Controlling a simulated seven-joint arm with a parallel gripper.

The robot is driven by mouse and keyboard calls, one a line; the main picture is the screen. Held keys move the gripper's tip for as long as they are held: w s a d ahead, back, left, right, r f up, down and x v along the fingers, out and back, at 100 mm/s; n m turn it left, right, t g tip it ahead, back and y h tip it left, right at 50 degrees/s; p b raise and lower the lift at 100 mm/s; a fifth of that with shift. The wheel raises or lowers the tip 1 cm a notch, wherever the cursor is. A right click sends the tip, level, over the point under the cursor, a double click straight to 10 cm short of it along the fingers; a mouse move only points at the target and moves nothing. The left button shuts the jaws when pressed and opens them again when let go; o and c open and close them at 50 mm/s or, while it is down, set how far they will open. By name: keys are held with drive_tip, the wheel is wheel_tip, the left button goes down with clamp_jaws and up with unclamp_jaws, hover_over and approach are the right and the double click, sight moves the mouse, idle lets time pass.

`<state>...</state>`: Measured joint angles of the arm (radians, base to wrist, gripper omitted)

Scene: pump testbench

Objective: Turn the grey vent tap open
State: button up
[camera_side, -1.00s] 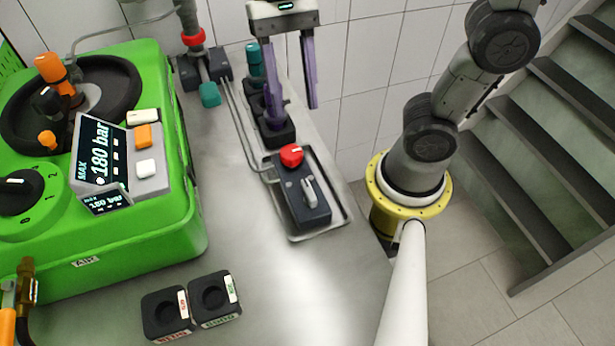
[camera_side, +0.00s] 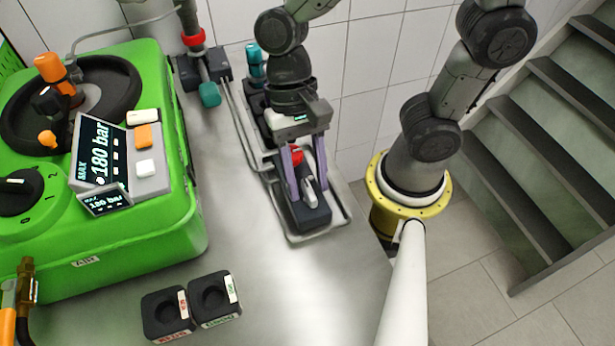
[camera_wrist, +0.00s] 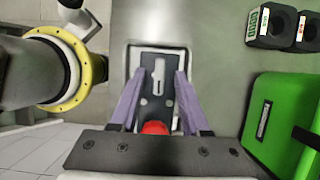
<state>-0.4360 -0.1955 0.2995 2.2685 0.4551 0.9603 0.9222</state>
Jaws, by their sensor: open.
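The grey vent tap (camera_side: 309,192) is a small lever on top of a dark valve block (camera_side: 304,214). In the wrist view the grey tap (camera_wrist: 158,76) lies lengthwise between the fingertips. My gripper (camera_side: 308,197) is open, pointing down over the block, with one purple finger on each side of the tap. In the wrist view my gripper (camera_wrist: 159,78) shows a gap on both sides of the tap. I cannot tell how far the tips are above the block. A red knob (camera_side: 297,154) sits behind the tap, partly hidden by my gripper.
The block sits in a metal tray (camera_side: 340,212) on the bench. A green pump unit (camera_side: 150,250) stands at the left. Two black button boxes (camera_side: 168,314) (camera_side: 215,298) are at the front. A pipe with a teal handle (camera_side: 209,94) is behind.

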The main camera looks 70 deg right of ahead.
drive_tip(key=shift+s+f, duration=0.1)
drive_tip(key=shift+f, duration=0.1)
clamp_jaws()
